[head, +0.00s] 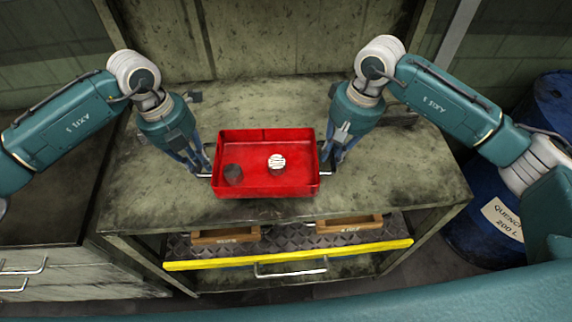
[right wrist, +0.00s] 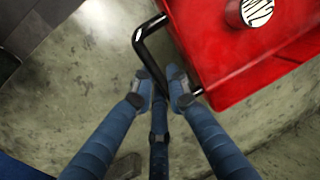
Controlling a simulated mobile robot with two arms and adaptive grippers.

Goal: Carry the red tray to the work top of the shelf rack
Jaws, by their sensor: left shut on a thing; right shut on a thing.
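The red tray (head: 263,188) is in the middle of the head view, over the front part of the rack's grey-green work top (head: 400,180). I cannot tell whether it touches the top. A white-striped round piece (head: 277,161) and a dark round piece (head: 233,173) are in it. My left gripper (head: 207,172) is shut on the tray's left handle. My right gripper (head: 326,170) is shut on its right handle. In the right wrist view, the fingers (right wrist: 160,95) close around the black handle (right wrist: 140,50) beside the red tray wall (right wrist: 215,75).
Below the work top is a shelf with two wooden boxes (head: 226,236) and a yellow front edge (head: 290,254). A blue drum (head: 490,225) stands at the right. A grey drawer cabinet (head: 60,270) stands at the left. The work top is bare on both sides of the tray.

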